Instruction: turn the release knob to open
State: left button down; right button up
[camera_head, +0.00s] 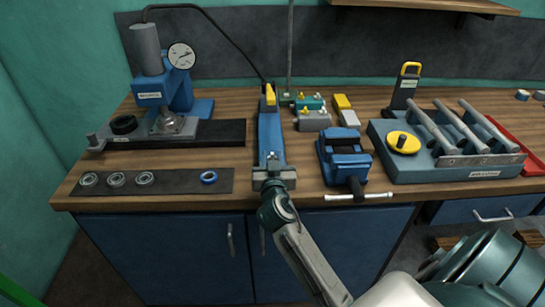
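A long blue hand pump (271,132) lies on the bench in the middle, with a yellow part (270,96) at its back end. My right gripper (272,163) is at the pump's front end, its arm reaching up from below. The gripper and wrist cover that end, so I cannot make out a release knob there, nor whether the fingers are open, shut or touching. A round yellow knob (403,142) sits apart, on a blue-grey box (455,172) at the right. My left gripper is not in view.
A blue press (177,92) with a dial gauge (181,55) stands at the left; a black hose runs from it to the pump. Several rings lie on a dark mat (193,182). A blue vise (343,158) is close right of my gripper, its bar overhanging the bench edge.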

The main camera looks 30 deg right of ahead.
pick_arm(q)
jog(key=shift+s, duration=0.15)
pick_arm(e)
grip_shut()
